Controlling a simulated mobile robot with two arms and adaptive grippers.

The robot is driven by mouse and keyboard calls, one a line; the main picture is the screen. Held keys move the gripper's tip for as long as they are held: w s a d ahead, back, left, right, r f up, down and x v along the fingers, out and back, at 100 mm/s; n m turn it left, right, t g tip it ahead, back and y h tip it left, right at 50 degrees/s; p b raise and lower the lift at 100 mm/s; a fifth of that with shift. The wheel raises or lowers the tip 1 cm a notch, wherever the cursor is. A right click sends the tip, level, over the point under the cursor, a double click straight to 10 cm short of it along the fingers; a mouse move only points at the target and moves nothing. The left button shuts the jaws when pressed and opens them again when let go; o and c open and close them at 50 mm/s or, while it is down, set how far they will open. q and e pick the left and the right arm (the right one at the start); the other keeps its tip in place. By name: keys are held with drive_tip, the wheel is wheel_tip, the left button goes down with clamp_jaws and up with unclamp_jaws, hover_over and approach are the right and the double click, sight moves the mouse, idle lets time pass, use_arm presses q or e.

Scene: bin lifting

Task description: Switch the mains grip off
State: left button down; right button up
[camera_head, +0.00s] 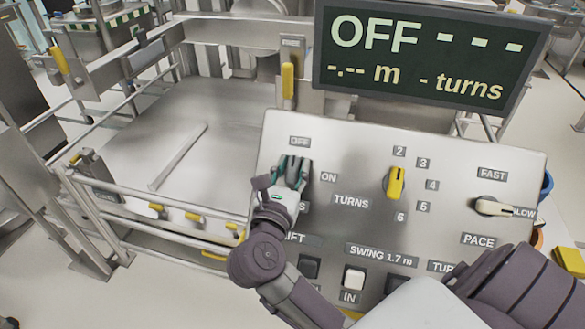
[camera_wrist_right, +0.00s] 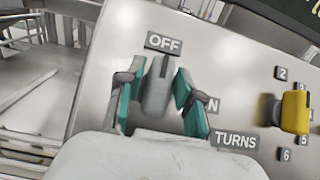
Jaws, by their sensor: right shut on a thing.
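The mains grip (camera_wrist_right: 158,88) is a grey rotary handle on the sloping control panel (camera_head: 330,165). In the right wrist view its pointer end stands right below the OFF label (camera_wrist_right: 164,42). The ON label is to its right, partly covered by a finger. My right gripper (camera_head: 292,172) is over the grip, and its teal fingers show on both sides of it in the right wrist view (camera_wrist_right: 157,97). It is shut on the grip. In the head view the gripper mostly hides the grip. The display (camera_head: 428,55) reads OFF with dashes. My left gripper is not in view.
Right of the grip are a yellow turns knob (camera_head: 396,183) and a pale pace knob (camera_head: 493,207). Below are a dark switch (camera_head: 310,268) and a white switch (camera_head: 354,280). A railed metal platform (camera_head: 170,125) is on the left.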

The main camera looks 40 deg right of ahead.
drive_tip(key=shift+f+n, duration=0.15)
drive_tip(key=shift+n, duration=0.15)
drive_tip(key=o, duration=0.9)
drive_tip(key=shift+w, duration=0.1)
drive_tip(key=shift+o, duration=0.2)
drive_tip(key=v, duration=1.2)
drive_tip(key=shift+d, duration=0.1)
